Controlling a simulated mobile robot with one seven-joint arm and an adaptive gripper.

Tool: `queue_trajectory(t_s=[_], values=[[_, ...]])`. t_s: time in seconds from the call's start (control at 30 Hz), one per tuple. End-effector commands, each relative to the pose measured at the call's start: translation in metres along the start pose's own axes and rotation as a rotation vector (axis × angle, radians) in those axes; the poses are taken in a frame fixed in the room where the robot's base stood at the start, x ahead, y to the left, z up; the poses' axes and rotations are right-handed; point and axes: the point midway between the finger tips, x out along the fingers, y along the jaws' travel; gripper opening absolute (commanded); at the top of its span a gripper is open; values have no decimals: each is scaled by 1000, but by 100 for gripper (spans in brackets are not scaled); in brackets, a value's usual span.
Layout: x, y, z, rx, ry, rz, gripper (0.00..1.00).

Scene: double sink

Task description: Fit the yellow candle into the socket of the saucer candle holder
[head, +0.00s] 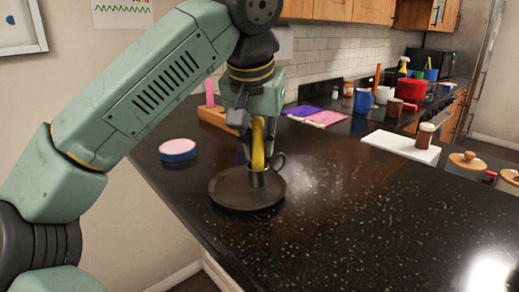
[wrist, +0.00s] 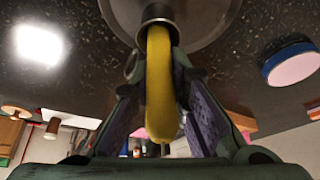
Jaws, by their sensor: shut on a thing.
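The yellow candle (head: 258,143) stands between the fingers of my gripper (head: 257,140), which is shut on it. The saucer candle holder (head: 222,196) is a dark round dish with a raised central socket and a ring handle, resting on the black counter. The candle's lower end is at the socket's mouth in the head view. In the wrist view the candle (wrist: 162,85) runs from between the fingers (wrist: 165,110) to the socket (wrist: 158,14), where its end meets or enters the rim. How deep it sits cannot be told.
A pink-topped blue round tin (head: 177,150) sits left of the holder. A wooden block with a pink candle (head: 210,95) stands behind my gripper. A white board with a jar (head: 400,146) lies to the right. The counter's front right is clear.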

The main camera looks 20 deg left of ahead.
Motion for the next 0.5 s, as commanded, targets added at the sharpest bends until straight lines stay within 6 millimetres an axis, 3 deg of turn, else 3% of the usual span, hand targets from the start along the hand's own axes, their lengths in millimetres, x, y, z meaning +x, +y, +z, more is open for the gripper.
queue_trajectory(t_s=[0.23, 0.27, 0.5], values=[[2, 0, 1, 1, 0, 0, 0], [2, 0, 1, 1, 0, 0, 16], [2, 0, 1, 1, 0, 0, 32]])
